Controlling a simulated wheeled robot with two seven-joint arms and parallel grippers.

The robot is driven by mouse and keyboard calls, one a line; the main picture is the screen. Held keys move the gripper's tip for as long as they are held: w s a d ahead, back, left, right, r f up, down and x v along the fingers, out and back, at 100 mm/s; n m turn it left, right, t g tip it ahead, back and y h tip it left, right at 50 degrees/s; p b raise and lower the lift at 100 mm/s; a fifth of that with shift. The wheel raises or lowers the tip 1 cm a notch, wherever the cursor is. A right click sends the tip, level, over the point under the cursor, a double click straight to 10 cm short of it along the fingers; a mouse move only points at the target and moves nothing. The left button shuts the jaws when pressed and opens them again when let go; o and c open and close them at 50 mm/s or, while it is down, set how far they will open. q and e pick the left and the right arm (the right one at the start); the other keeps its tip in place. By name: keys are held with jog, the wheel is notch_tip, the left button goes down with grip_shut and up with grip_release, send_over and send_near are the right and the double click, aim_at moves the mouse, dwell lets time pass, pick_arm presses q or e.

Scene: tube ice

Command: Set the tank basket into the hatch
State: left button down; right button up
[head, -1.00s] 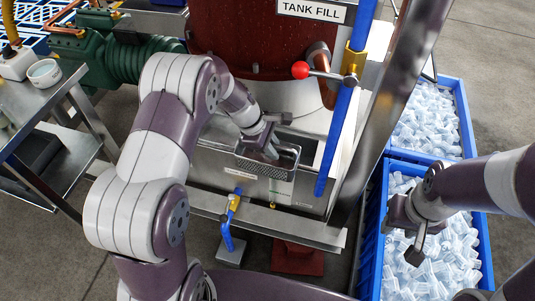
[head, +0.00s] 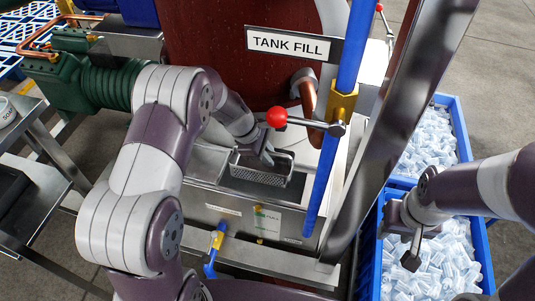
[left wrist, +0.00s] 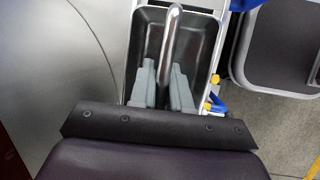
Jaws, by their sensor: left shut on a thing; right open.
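The tank basket (head: 262,176), a small perforated metal basket, is at the steel tank's open hatch (head: 246,190). My left gripper (head: 268,157) is shut on its handle, above the basket. In the left wrist view the bar handle (left wrist: 172,42) runs between the fingers (left wrist: 162,85), and the basket's dark inside (left wrist: 147,42) shows below. The basket looks roughly level over the opening; I cannot tell whether its bottom is inside the rim. My right gripper (head: 401,238) is open and empty, above the ice bin on the right.
A blue pipe (head: 331,150) with a red-knobbed lever (head: 277,117) stands close to the right of the basket. A TANK FILL sign (head: 289,45) is behind. Blue bins (head: 487,255) of tube ice stand at the right. A steel cart (head: 45,225) stands at the left.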

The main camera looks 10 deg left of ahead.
pick_arm(q)
notch_tip(320, 180, down, 13)
jog(key=b, duration=1)
jog(key=shift+b, duration=0.3)
jog(key=shift+f, duration=0.45)
jog(key=shift+f+b, duration=0.15)
jog(key=shift+b, duration=0.15)
jog(key=c, duration=1)
grip_release()
